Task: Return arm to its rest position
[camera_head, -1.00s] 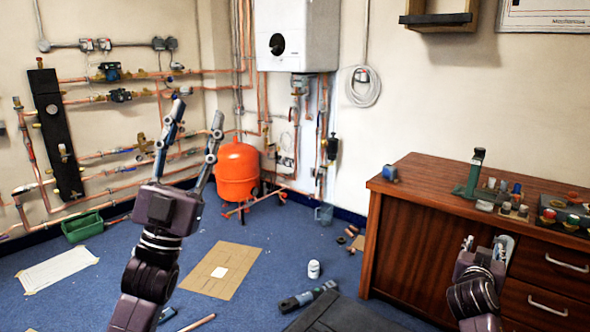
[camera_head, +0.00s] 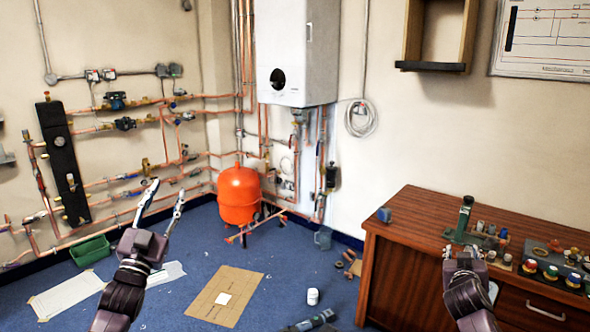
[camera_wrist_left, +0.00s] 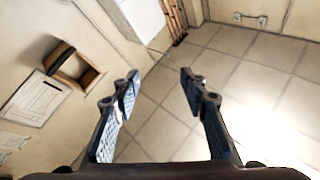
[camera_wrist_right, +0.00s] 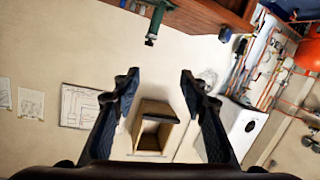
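My left gripper (camera_head: 166,193) is raised in front of the pipe wall in the head view, fingers pointing up. Its two fingers are spread apart with nothing between them, as the left wrist view (camera_wrist_left: 158,82) also shows. My right gripper (camera_head: 464,252) is in front of the wooden cabinet at the lower right of the head view. In the right wrist view (camera_wrist_right: 160,82) its fingers are spread apart and empty. Both grippers are clear of any object.
The wooden cabinet (camera_head: 400,268) carries a green tool (camera_head: 463,215) and several small fittings. A red tank (camera_head: 239,195) stands on the blue floor below the white boiler (camera_head: 298,50). Copper pipes line the left wall. A cardboard sheet (camera_head: 205,305) lies on the floor.

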